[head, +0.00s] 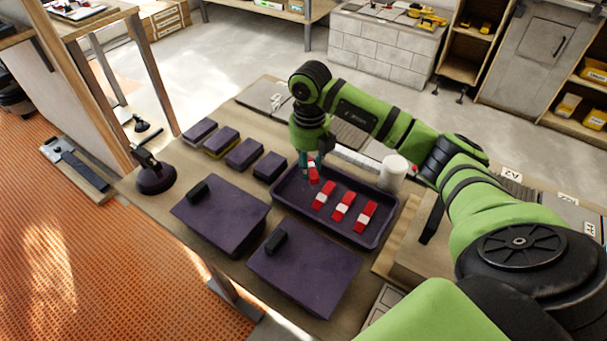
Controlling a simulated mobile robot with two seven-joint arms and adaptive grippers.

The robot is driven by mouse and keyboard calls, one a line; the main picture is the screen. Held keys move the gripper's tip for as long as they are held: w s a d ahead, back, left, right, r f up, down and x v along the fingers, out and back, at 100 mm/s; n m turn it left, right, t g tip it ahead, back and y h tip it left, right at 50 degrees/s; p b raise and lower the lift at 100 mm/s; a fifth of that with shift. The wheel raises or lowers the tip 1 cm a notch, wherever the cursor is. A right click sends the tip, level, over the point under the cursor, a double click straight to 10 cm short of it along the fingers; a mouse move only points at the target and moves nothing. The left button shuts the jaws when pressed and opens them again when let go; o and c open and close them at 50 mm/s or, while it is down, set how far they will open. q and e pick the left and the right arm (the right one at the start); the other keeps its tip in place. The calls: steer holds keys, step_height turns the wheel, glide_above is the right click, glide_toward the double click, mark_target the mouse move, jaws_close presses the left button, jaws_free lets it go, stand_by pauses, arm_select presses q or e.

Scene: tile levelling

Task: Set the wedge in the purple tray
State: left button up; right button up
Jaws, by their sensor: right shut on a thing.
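The purple tray (292,213) lies on the table in the middle of the head view. Three red and white wedges lie in a row inside it: one at the left (324,195), one in the middle (343,206) and one at the right (365,216). My right gripper (312,168) points down over the tray's far left part. It is shut on another red and white wedge (313,174). I cannot tell whether this wedge touches the tray floor. My left gripper is not in view.
Two large purple slabs with black handles (218,215) (309,277) lie in front of the tray. Several small purple blocks (244,153) stand to its left. A white cylinder (392,172) stands by the tray's far right corner. A suction cup tool (155,176) stands at the table's left edge.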

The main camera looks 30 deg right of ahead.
mark_target(302, 189)
steer(key=shift+a+f, duration=0.8)
steer(key=shift+a, duration=0.15)
steer(key=shift+w+f+p, duration=0.1)
steer(key=shift+f+p, duration=0.3)
steer(key=shift+f, duration=1.45)
steer(key=o, duration=0.8)
steer(key=shift+f, duration=0.1)
step_height(302, 189, up, 12)
steer(key=b, duration=0.1)
